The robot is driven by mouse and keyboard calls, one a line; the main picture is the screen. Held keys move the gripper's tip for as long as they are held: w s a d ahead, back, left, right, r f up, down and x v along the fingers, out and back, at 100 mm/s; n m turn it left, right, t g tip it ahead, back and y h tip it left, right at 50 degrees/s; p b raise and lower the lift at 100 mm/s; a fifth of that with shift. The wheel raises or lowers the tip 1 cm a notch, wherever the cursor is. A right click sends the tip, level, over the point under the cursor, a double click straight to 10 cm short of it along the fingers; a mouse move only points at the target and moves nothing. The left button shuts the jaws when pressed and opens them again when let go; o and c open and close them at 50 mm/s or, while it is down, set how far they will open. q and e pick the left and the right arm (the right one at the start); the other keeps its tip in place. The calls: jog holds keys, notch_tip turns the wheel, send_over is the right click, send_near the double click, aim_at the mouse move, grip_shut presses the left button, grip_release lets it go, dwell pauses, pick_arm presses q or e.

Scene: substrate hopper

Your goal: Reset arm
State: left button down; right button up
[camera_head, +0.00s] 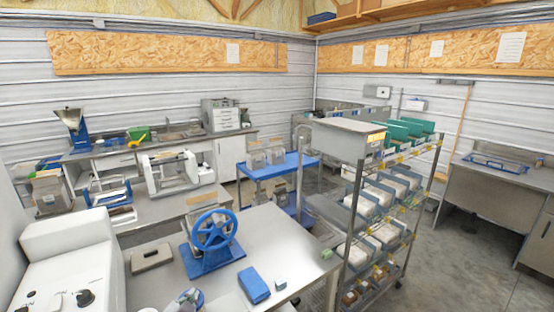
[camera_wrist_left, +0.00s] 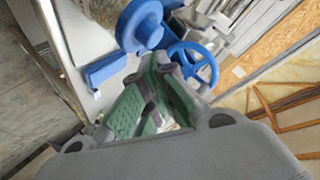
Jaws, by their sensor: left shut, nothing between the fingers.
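My left gripper (camera_head: 186,299) shows at the bottom edge of the head view, low over the front of the steel table (camera_head: 275,228); most of its arm is out of the picture. In the left wrist view its green-padded fingers (camera_wrist_left: 163,68) come together at the tips with nothing held. A blue handwheel machine (camera_head: 213,230) stands on the table beyond the gripper, and its wheel (camera_wrist_left: 195,64) shows past the fingertips. A blue box (camera_head: 254,285) lies to the gripper's right; it also shows in the wrist view (camera_wrist_left: 104,70). My right gripper is in neither view.
A small pale box (camera_head: 281,284) sits beside the blue box. A grey block (camera_head: 152,257) lies left of the handwheel. A white machine (camera_head: 70,262) stands at the left. A wire rack with bins (camera_head: 375,205) stands close at the right. The table's right part is mostly clear.

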pick_arm(q)
jog(key=s+d+f+n+g+h, duration=0.1)
jog(key=s+f+n+g, duration=0.1)
jog(key=s+f+g, duration=0.55)
jog(key=s+d+f+n+g+h, duration=0.1)
jog(key=s+f+n+g, duration=0.2)
jog(key=s, duration=0.8)
notch_tip(320, 180, down, 35)
jog(key=s+b, duration=0.2)
jog(key=s, duration=0.1)
jog(key=s+a+f, duration=0.2)
jog(key=s+f, duration=0.9)
jog(key=s+a+f+g+b, duration=0.1)
jog(key=s+a+f, duration=0.1)
jog(key=s+f, duration=0.9)
jog(key=shift+m, duration=0.4)
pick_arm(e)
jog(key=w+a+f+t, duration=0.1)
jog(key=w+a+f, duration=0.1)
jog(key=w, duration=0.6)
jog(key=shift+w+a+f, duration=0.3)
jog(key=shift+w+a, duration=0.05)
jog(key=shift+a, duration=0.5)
pick_arm(q)
jog(key=shift+s+a+r, duration=0.1)
jog(key=shift+a, duration=0.05)
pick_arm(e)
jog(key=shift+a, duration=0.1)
